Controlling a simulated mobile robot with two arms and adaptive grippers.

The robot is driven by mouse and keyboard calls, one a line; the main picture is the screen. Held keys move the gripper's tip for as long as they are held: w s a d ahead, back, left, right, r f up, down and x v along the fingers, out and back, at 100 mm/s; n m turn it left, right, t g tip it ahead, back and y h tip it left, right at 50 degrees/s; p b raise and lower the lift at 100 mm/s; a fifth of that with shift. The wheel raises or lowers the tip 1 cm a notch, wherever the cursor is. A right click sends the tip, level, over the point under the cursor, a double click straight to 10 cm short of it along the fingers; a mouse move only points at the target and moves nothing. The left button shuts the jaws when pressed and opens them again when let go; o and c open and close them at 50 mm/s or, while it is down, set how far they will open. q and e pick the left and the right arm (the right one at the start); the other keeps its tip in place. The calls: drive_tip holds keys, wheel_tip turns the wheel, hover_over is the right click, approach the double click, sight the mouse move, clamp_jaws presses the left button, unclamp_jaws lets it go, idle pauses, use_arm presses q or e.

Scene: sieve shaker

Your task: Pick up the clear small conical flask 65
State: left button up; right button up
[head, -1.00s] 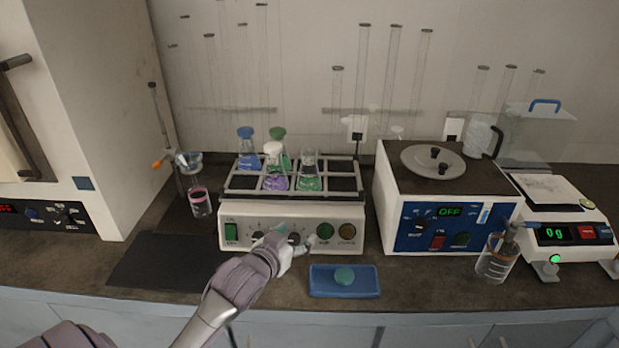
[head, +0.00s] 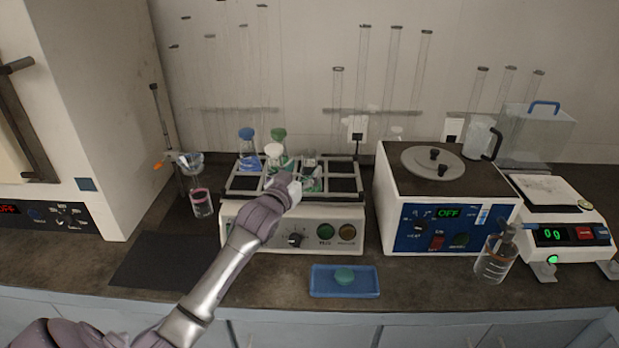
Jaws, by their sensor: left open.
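Several conical flasks stand in the rack of the shaker (head: 232,186). One flask without a coloured cap (head: 310,161) stands at the right of the group, with green in its lower part; its base is partly hidden by my left gripper. I cannot read a number on any flask. My left gripper (head: 296,181) is over the rack's front edge, right by this flask and the white-capped flask (head: 273,152). It is open; whether it touches glass I cannot tell. My right gripper is not in view.
The rack's right side is empty. A blue tray (head: 325,290) lies in front. A blue-fronted device (head: 411,205) stands to the right.

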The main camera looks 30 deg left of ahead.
sight(306, 166)
use_arm(q)
drive_tip(key=w, duration=0.2)
drive_tip(key=w+a+p, duration=0.1)
drive_tip(key=w, duration=0.1)
drive_tip(key=shift+w+f, duration=0.1)
drive_tip(key=shift+w, duration=0.2)
clamp_jaws()
